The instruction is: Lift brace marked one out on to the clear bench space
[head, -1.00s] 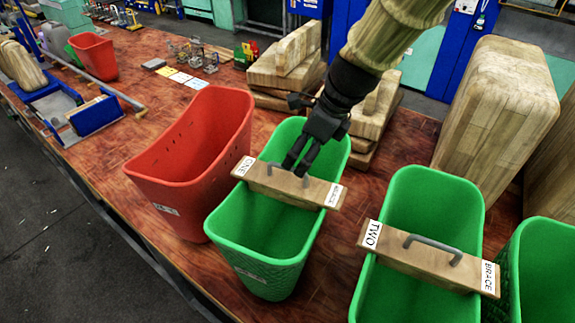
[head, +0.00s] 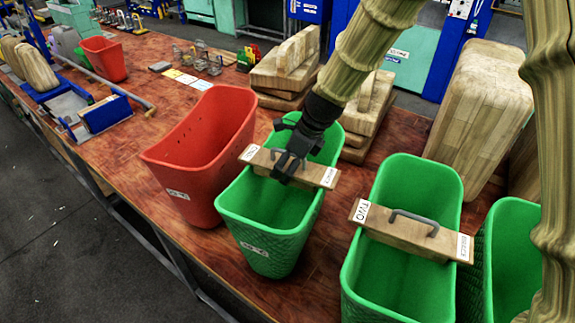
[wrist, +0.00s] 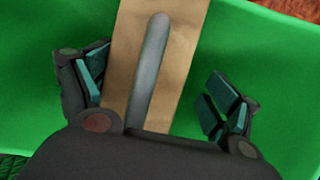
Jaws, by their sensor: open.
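The brace marked ONE (head: 318,175) is a wooden bar lying across the top of a green bin (head: 262,241). In the wrist view, the grey handle (wrist: 149,72) runs along the brace's wooden top (wrist: 180,62). My gripper (wrist: 157,92) is open, with one finger on either side of the brace and handle. I cannot tell whether the fingers touch the brace. Brace TWO (head: 405,234), with a grey handle, lies across another green bin (head: 362,281) to the right.
A red bin (head: 187,168) stands close on the left, and another green bin (head: 512,262) is at the far right. Wooden blocks (head: 284,72) are stacked behind. The bench (head: 125,147) has bare surface left of the red bin.

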